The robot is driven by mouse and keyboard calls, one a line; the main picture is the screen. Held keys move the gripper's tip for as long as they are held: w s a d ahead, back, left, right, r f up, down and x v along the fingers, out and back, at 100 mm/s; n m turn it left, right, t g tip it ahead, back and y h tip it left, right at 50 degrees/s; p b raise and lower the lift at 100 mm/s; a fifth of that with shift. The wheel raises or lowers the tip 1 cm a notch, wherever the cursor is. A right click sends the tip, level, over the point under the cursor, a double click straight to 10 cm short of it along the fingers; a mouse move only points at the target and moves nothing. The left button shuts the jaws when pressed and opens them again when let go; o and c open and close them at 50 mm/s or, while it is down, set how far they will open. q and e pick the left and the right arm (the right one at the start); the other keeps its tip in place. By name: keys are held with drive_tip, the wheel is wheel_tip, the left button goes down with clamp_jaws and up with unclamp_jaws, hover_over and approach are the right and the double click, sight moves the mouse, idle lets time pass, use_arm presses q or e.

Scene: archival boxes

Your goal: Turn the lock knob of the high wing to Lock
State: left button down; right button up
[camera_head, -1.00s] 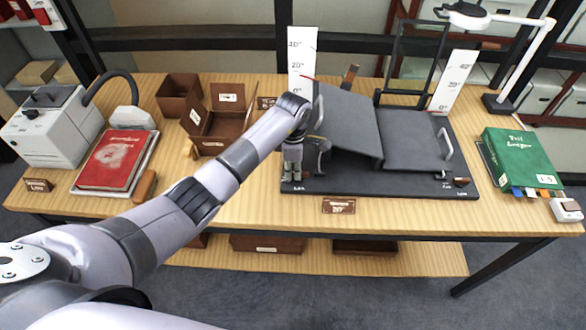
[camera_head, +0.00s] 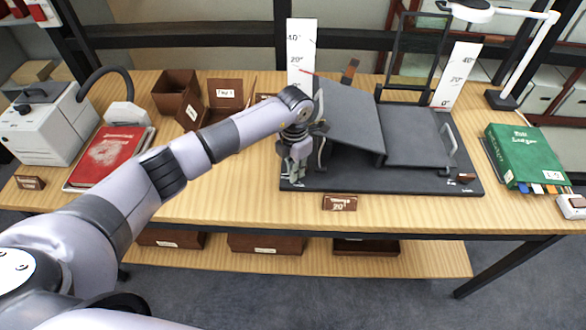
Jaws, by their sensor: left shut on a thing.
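The book cradle's dark base (camera_head: 400,184) stands on the wooden table. Its left wing (camera_head: 348,118) is raised and slopes down to the right; this is the high wing. The right wing (camera_head: 418,138) lies lower and nearly flat. My left gripper (camera_head: 294,178) points down at the front left corner of the base, beside the high wing. It is shut on the high wing's lock knob, which its fingers hide. The label by that knob is mostly covered, so its setting cannot be read. The right wing's brown knob (camera_head: 466,178) is in plain view. My right gripper is not in view.
Angle scales stand behind the left wing (camera_head: 300,55) and the right wing (camera_head: 458,75). A red book (camera_head: 110,158) lies at left and a green ledger (camera_head: 525,155) at right. Brown boxes (camera_head: 178,92) and a white lamp (camera_head: 530,60) stand behind. The table front is mostly clear.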

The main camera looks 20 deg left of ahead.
use_arm(q)
drive_tip(key=n, duration=0.4)
drive_tip(key=shift+s+d+n, duration=0.1)
drive_tip(key=shift+d+n, duration=0.2)
drive_tip(key=shift+d, duration=0.1)
drive_tip(key=shift+d+n+b, duration=0.25)
drive_tip(key=shift+n, duration=1)
drive_tip(key=shift+d+n+b, duration=0.2)
drive_tip(key=shift+n, duration=1.05)
drive_tip(key=c, duration=1.6)
unclamp_jaws()
drive_tip(key=shift+c, duration=0.2)
wheel_tip(320, 180, up, 12)
